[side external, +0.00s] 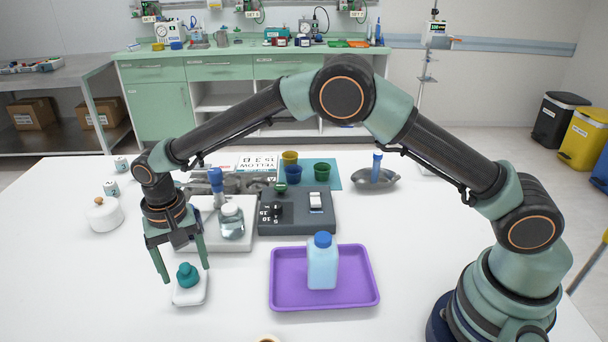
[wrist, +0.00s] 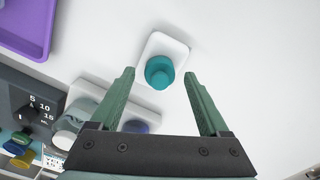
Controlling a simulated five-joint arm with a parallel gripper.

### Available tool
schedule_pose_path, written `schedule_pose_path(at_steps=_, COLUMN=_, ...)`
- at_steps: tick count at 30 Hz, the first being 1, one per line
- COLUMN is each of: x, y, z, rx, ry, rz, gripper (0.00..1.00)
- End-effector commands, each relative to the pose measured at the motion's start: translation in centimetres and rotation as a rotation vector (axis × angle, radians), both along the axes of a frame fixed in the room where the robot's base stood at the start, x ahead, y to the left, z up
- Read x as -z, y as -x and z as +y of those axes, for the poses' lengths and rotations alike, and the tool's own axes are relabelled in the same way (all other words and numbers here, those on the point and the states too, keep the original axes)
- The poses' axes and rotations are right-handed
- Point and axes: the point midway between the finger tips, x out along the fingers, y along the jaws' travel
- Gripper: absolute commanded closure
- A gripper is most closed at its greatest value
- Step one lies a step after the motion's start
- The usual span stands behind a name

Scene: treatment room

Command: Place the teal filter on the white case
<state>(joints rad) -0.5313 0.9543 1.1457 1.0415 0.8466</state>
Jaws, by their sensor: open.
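The teal filter (side external: 187,275) stands on the small white case (side external: 189,294) at the left front of the table. In the wrist view the teal filter (wrist: 159,71) is seen from above, lying over the white case (wrist: 172,48), whose rim shows around it. My gripper (side external: 187,275) is open, with its fingers spread to either side of the filter in the side view. In the wrist view my gripper (wrist: 160,78) has nothing between its fingertips that it grips; the filter shows just beyond and between them. I cannot tell any contact with the fingers.
A purple tray (side external: 357,302) with a blue-capped bottle (side external: 322,265) stands to the right. A grey device (side external: 297,213), a clear jar (side external: 232,222) on a white platform and a white round container (side external: 103,215) stand behind.

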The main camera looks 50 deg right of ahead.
Motion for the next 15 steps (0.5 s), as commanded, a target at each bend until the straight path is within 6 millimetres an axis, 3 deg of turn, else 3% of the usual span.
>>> schedule_pose_path(at_steps=15, x=-9.7, y=-0.1, z=0.0, rx=0.000, ry=-0.002, rz=-0.003, gripper=0.21)
